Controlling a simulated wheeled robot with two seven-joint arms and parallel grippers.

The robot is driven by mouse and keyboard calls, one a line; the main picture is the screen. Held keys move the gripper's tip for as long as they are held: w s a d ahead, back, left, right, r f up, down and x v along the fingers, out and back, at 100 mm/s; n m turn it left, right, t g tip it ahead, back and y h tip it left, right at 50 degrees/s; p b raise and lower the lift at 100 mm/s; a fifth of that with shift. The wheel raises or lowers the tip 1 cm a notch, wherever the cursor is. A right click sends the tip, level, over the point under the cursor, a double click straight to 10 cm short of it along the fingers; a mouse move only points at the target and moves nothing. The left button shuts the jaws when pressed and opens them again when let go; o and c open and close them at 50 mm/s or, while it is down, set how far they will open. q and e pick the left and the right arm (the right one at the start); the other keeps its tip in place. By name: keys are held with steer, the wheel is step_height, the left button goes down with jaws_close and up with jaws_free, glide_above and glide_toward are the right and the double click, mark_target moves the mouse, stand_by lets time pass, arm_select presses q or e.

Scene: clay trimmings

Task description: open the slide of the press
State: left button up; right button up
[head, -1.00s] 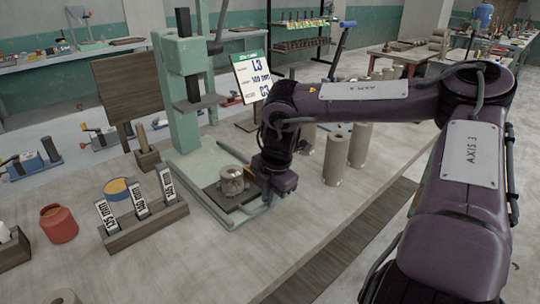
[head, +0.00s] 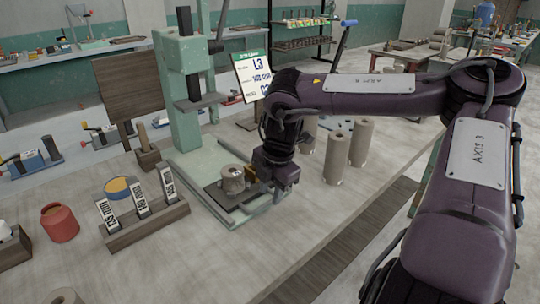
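The press (head: 187,130) is pale green, with a dark ram plate (head: 199,102) raised above its base. Low on the base lies a dark slide plate (head: 215,194) with a round grey clay-like piece (head: 232,179) on it. My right gripper (head: 274,193) is at the right side of the press base, close to the slide. Its wrist points down, and its fingertips are mostly hidden, so I cannot tell whether it grips the slide. My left gripper is out of view.
Several tan clay cylinders (head: 336,158) stand right of my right gripper. A wooden rack with labelled plates (head: 147,228), a red pot (head: 59,222) and a yellow-topped cup (head: 117,188) stand at left.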

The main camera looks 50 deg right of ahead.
step_height(320, 180, up, 6)
steer(key=s, duration=0.1)
steer(key=shift+a, duration=0.1)
stand_by(0.6)
